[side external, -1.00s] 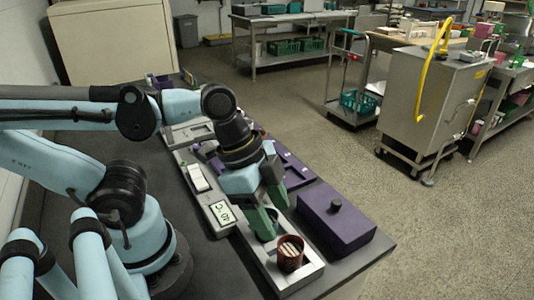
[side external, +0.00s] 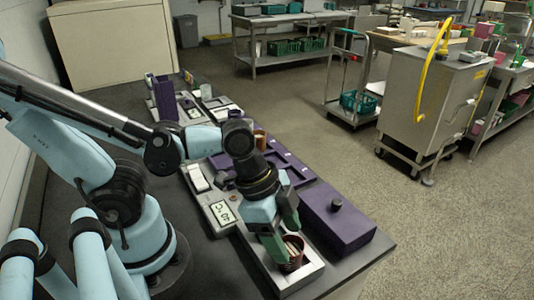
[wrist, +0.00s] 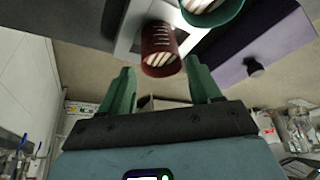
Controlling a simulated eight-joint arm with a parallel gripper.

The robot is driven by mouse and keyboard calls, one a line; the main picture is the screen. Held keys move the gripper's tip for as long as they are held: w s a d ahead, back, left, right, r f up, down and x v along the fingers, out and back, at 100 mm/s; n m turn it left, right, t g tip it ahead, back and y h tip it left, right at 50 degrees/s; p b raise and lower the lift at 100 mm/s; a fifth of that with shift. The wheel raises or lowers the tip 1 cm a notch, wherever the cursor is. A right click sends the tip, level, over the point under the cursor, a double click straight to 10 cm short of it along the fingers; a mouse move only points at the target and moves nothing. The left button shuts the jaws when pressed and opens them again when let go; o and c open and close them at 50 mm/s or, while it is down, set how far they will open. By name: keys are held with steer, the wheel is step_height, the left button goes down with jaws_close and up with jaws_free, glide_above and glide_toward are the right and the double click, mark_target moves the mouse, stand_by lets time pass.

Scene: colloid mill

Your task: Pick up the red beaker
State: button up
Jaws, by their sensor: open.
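The red beaker (side external: 294,262) stands upright in a metal tray (side external: 312,270) near the bench's front edge, with pale stripes at its mouth. My gripper (side external: 283,234) has green fingers and is tilted down at the beaker, partly covering it. In the wrist view, the red beaker (wrist: 160,52) shows between and just beyond the spread fingertips (wrist: 160,68). The gripper is open and holds nothing. I cannot tell whether the fingers touch the beaker.
A green beaker (wrist: 212,10) stands close beside the red one; my gripper hides it in the side view. A purple box (side external: 340,222) with a black knob (side external: 336,204) lies right of the tray. A unit with a display (side external: 222,213) is on the left.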

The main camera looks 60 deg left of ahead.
mark_target(300, 263)
steer(key=shift+x, duration=1.85)
steer(key=shift+w, duration=0.1)
steer(key=shift+c, duration=0.3)
steer(key=c, duration=0.7)
steer(key=shift+r, duration=0.15)
